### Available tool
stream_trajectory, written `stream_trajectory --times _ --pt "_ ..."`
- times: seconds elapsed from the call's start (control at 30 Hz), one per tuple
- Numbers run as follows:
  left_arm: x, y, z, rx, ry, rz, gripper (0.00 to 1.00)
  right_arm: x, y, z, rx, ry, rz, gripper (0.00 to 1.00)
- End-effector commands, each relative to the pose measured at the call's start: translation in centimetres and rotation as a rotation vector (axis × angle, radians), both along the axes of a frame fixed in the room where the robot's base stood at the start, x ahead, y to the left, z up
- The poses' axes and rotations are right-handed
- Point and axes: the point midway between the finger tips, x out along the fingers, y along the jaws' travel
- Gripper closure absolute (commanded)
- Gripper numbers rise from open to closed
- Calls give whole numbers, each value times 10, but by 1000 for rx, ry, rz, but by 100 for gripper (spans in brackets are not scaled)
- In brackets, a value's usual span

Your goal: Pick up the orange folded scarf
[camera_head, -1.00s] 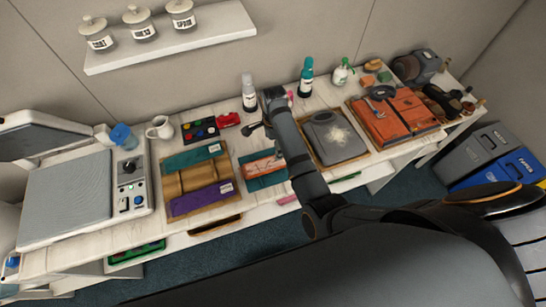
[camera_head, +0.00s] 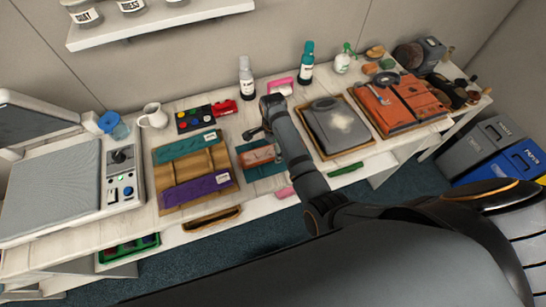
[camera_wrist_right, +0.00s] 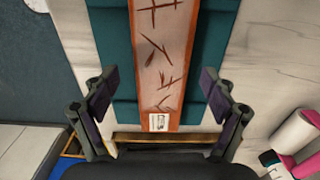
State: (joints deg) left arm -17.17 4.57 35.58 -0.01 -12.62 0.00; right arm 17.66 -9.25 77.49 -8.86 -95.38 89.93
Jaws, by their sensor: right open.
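The orange folded scarf (camera_head: 258,156) has dark streaks and a small white label. It lies on a teal cloth (camera_head: 273,169) in the middle of the table, partly behind my right arm in the head view. In the right wrist view the scarf (camera_wrist_right: 165,50) runs down the middle, with its labelled end nearest me. My right gripper (camera_wrist_right: 157,90) is open and empty, one finger on each side of the scarf's line. The fingers appear apart from the scarf; their height above it is hard to tell. My left gripper is out of view.
A tray with teal and purple folded scarves (camera_head: 197,171) lies left of the scarf. A grey folded garment (camera_head: 338,127) lies on a tray to the right, with an orange one (camera_head: 395,105) beyond it. A pink-handled item (camera_head: 281,86) and bottles stand behind.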

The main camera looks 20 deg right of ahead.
Motion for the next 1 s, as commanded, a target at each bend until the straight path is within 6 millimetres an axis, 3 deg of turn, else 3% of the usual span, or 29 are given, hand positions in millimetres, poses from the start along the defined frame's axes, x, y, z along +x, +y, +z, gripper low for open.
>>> stream_trajectory --times 0.03,0.27,0.77,1.0 --pt "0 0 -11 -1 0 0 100 0 0 -10 0 -1 0 15" --pt "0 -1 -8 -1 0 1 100 0 0 -5 0 -1 0 15" --pt "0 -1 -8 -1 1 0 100 0 0 -6 0 -1 0 79" --pt "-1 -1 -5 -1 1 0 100 0 0 -3 0 -1 1 80"
